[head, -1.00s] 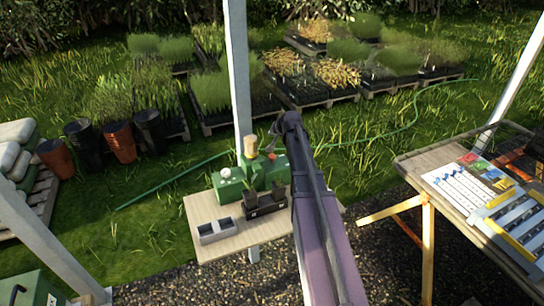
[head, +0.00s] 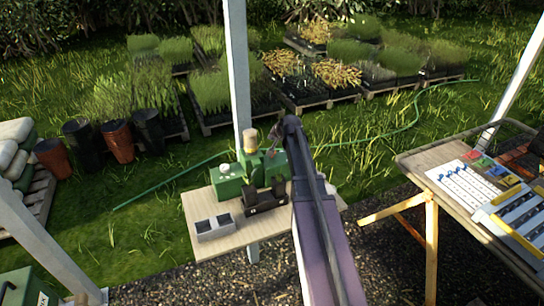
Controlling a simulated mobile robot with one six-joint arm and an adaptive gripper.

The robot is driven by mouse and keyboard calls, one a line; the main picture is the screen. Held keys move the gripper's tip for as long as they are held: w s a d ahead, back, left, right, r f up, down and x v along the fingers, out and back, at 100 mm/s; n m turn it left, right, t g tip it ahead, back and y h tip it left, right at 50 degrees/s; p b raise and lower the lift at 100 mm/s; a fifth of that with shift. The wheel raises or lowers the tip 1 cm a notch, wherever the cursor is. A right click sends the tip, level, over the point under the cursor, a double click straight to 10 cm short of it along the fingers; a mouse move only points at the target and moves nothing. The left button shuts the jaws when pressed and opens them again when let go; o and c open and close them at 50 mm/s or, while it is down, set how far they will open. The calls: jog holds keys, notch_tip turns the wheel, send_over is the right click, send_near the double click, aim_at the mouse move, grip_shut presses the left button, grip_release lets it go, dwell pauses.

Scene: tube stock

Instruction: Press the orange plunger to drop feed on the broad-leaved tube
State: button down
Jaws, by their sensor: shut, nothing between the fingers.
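A green machine (head: 229,186) stands on the small wooden table, with a beige cap (head: 249,135) and a white knob (head: 224,169) on top. My gripper (head: 274,146) is small and dark here, shut and empty, pointing down over the machine's right side. The orange plunger cannot be made out clearly; the gripper covers its place, and I cannot tell whether they touch. A black holder (head: 266,208) with dark tubes stands in front of the machine, left of my arm. The leaves are too small to tell which tube is broad-leaved.
A grey two-cell tray (head: 214,229) sits at the front left of the small table (head: 196,203). A white post (head: 237,70) rises behind it. A bench (head: 412,160) with sheets and strips stands at right. A green hose (head: 165,184) crosses the grass.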

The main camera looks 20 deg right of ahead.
jog(key=shift+f+b, duration=1.85)
jog(key=shift+f, duration=0.35)
jog(key=shift+f+b, duration=1.2)
jog(key=shift+b, duration=0.05)
dwell(1.4)
jog(key=shift+r, duration=0.15)
jog(key=shift+r+p, duration=1.1)
jog(key=shift+p, duration=0.15)
jog(key=shift+r, duration=0.1)
jog(key=shift+r+p, duration=2.4)
jog(key=shift+p, duration=0.15)
